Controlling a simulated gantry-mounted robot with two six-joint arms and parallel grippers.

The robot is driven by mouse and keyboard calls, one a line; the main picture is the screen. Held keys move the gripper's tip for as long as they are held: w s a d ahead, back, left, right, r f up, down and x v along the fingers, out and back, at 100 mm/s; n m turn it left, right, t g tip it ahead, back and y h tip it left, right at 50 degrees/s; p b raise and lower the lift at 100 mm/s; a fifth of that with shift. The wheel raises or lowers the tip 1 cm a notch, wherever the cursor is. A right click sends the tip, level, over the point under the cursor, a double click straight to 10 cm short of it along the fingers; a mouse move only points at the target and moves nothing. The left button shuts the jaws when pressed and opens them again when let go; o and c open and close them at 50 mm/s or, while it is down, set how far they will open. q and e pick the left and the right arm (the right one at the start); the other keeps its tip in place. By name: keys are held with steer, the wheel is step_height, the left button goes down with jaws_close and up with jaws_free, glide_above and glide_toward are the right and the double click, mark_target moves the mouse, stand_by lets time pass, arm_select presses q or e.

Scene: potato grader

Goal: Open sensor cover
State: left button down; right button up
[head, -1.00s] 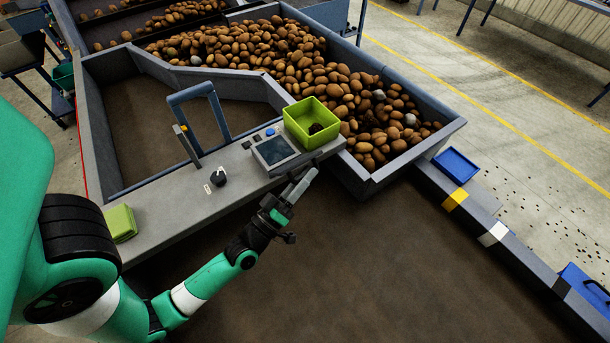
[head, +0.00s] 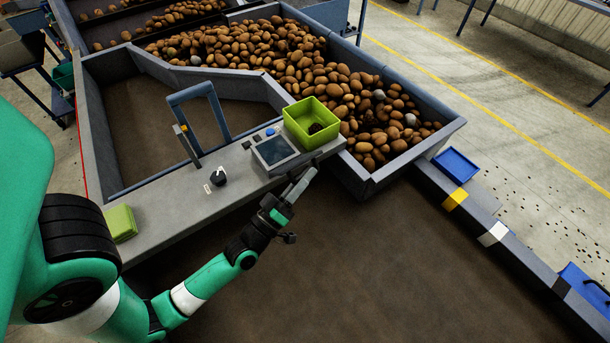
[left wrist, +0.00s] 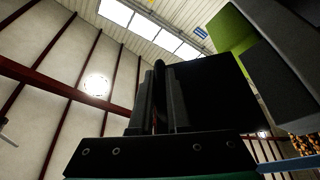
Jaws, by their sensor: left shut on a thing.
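My left gripper (head: 297,186) is at the front side of the grey ledge (head: 185,212), just below the green box. In the left wrist view the gripper (left wrist: 160,85) is shut on a thin dark part, which fits the edge or tab of the sensor cover. A flat dark panel (left wrist: 215,88) stands right beside the fingers there and looks like the cover's face. The head view does not show the cover clearly, as the ledge front and my gripper hide it. My right gripper is not in view.
On the ledge are a green box (head: 293,123), a small screen (head: 274,150), a black knob (head: 218,178) and a blue-grey upright frame (head: 170,103). A green block (head: 121,222) is at the left. Potatoes (head: 330,80) fill the bin behind. The brown belt in front is clear.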

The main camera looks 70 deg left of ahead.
mark_target(300, 163)
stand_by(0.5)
arm_select(q)
steer(key=shift+r+p, duration=0.35)
steer(key=p, duration=0.1)
steer(key=a+r+n+p, duration=0.1)
steer(key=r+n+p, duration=0.1)
steer(key=p, duration=0.1)
steer(key=shift+s+a+r+g, duration=0.15)
steer(key=shift+s+a+g, duration=0.15)
steer(key=shift+g, duration=0.1)
steer(key=shift+a+n, duration=0.1)
steer(key=shift+n, duration=0.2)
steer(key=shift+f+y, duration=0.2)
steer(key=shift+y, duration=0.1)
steer(key=c, duration=0.9)
jaws_free()
steer(key=shift+v, duration=5.8)
